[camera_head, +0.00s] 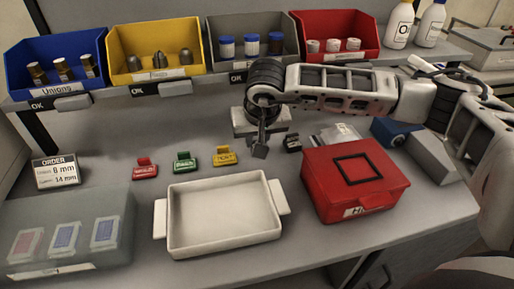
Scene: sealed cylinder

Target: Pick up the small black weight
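A small black object (292,143), which looks like the black weight, stands on the grey table just behind the red box. My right gripper (261,149) points down from the arm that comes in from the right. Its fingers are just left of the black object and apart from it in the picture. The fingers are seen nearly edge-on and are small and dark, so I cannot tell whether they are open or shut. My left gripper is not in view.
The red lidded box (355,178) stands front right, beside the empty white tray (224,217). Red, green and yellow tags (185,161) stand behind the tray. A pale block (243,124) is partly hidden by my gripper. Blue, yellow, grey and red bins (154,50) line the back.

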